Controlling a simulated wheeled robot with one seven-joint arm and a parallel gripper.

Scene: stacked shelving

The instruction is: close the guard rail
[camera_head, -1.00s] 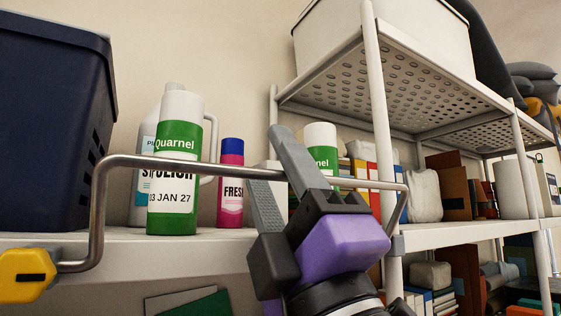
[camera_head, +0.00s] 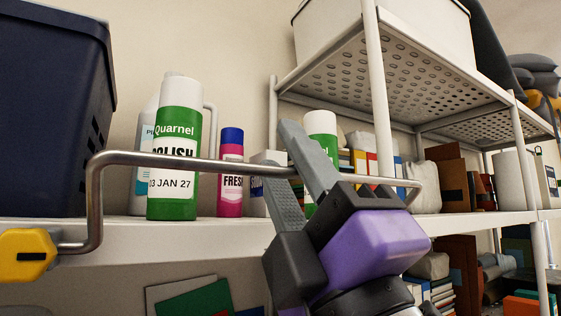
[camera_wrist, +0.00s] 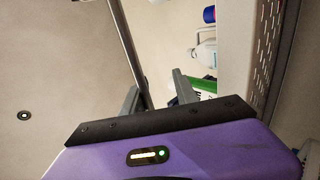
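The guard rail (camera_head: 220,165) is a bent grey metal bar running across the front of the shelf. Its left end meets a yellow block (camera_head: 27,256) at the shelf edge. Its right bend shows just past my gripper. My gripper (camera_head: 284,150) has grey fingers and a purple body. The fingers are apart, with the bar passing between them. In the wrist view, the rail (camera_wrist: 131,50) runs down between the fingertips (camera_wrist: 157,92), close to the left finger. I cannot tell whether it touches.
Behind the rail stand a green and white Quarnel bottle (camera_head: 176,150), a pink can (camera_head: 231,175) and another green bottle (camera_head: 321,124). A dark blue bin (camera_head: 50,110) fills the left. A white upright post (camera_head: 380,90) and perforated upper shelf (camera_head: 400,85) are at right.

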